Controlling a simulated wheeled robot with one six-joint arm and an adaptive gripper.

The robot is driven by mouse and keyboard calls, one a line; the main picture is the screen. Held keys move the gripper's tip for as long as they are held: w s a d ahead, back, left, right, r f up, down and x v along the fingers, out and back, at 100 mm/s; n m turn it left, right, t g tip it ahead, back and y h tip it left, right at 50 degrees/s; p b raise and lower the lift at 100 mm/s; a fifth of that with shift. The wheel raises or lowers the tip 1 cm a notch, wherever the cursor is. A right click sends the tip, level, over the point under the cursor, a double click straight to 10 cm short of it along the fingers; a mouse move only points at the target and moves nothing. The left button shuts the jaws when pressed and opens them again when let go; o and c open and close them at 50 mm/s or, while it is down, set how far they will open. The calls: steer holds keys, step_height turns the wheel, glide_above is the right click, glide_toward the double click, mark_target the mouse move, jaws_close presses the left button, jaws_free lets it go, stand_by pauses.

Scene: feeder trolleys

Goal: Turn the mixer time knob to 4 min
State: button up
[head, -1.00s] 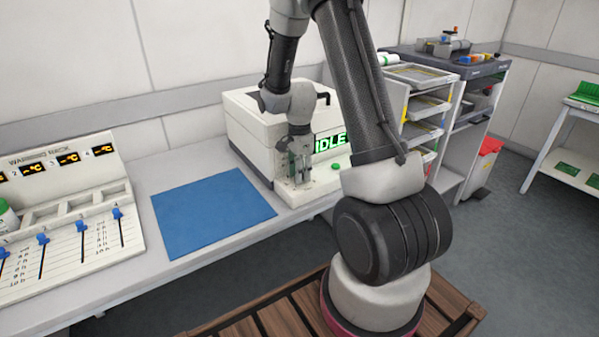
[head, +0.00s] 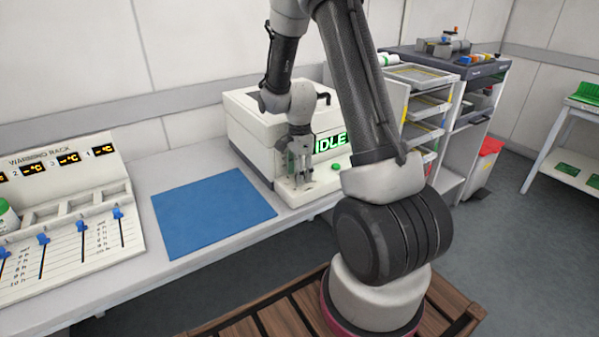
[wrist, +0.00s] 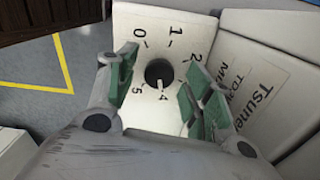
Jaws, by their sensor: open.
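The mixer (head: 250,125) is a white box on the bench with a green IDLE display (head: 330,142). Its time knob (wrist: 158,73) is round and dark, on a white dial panel (wrist: 150,22) with printed numbers from 0 to 5. A light mark at the knob's lower edge points down towards the 4. The 3 is hidden behind the right finger. My gripper (wrist: 160,70) is open, its green-padded fingers on either side of the knob, apart from it. In the head view my gripper (head: 300,165) hangs over the mixer's front panel.
A green button (head: 336,167) sits on the mixer's front, right of my gripper. A blue mat (head: 212,212) lies on the bench to the left. The warming rack (head: 70,215) stands at far left, a tray shelf (head: 425,105) to the right.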

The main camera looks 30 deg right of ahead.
step_height(320, 180, up, 12)
stand_by(0.5)
stand_by(0.4)
steer(key=s+a+r+n+t, duration=0.2)
steer(key=s+r+n, duration=0.5)
steer(key=s, duration=0.5)
steer(key=s+a+r+n+t, duration=0.2)
steer(key=s+r+n, duration=0.6)
steer(key=s+n, duration=0.4)
steer(key=shift+s+a, duration=0.15)
steer(key=shift+a, duration=0.5)
